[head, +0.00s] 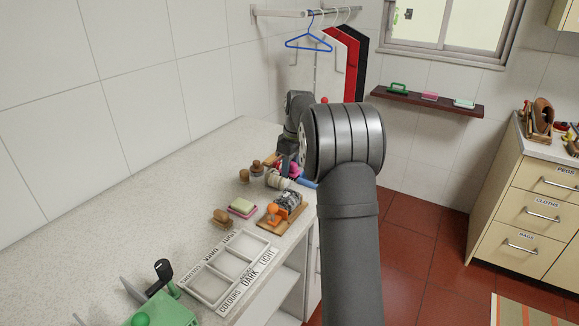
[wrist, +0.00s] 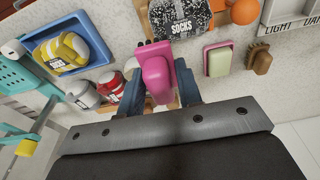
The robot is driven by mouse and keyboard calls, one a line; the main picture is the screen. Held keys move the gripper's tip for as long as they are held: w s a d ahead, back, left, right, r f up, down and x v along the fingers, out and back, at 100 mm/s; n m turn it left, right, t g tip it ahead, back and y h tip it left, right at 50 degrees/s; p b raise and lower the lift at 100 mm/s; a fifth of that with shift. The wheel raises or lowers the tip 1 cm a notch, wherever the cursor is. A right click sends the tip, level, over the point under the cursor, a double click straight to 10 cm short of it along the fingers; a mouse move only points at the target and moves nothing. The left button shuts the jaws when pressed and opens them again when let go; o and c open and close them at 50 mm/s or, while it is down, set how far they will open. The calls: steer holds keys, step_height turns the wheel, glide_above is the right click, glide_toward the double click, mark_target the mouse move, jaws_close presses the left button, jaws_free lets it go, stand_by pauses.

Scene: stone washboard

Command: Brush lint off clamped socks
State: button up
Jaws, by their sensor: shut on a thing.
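The dark speckled socks (wrist: 182,16), labelled SOCKS, lie on a wooden board with an orange clamp knob (wrist: 243,11) beside them. In the head view, the socks (head: 289,198) and the orange clamp (head: 273,213) sit near the counter's front edge. My gripper (wrist: 158,80) is shut on a pink brush (wrist: 156,72), its fingers on either side of the handle. The brush's dark end is close to the socks' lower edge in the wrist view; I cannot tell whether it touches. In the head view, my arm largely hides the gripper; some pink (head: 294,170) shows.
A soap in a pink dish (wrist: 217,61) and a wooden brush (wrist: 259,58) stand beside the board. A blue tray (wrist: 98,32) holds yellow socks. A labelled sorting tray (head: 228,267) lies farther along.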

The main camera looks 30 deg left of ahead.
mark_target(292, 176)
steer(key=s+d+r, duration=0.1)
steer(key=s+r, duration=0.2)
steer(key=s, duration=0.3)
steer(key=shift+s+d+f, duration=0.1)
steer(key=shift+f, duration=1.8)
steer(key=shift+s+d+f, duration=0.1)
steer(key=shift+f, duration=1.8)
steer(key=shift+w+f, duration=0.15)
steer(key=shift+w, duration=0.2)
steer(key=shift+c, duration=0.3)
steer(key=shift+w, duration=2.05)
steer(key=shift+s, duration=2.3)
steer(key=shift+w, duration=2.5)
steer(key=shift+s, duration=2.55)
steer(key=shift+w, duration=2.5)
steer(key=shift+r, duration=4)
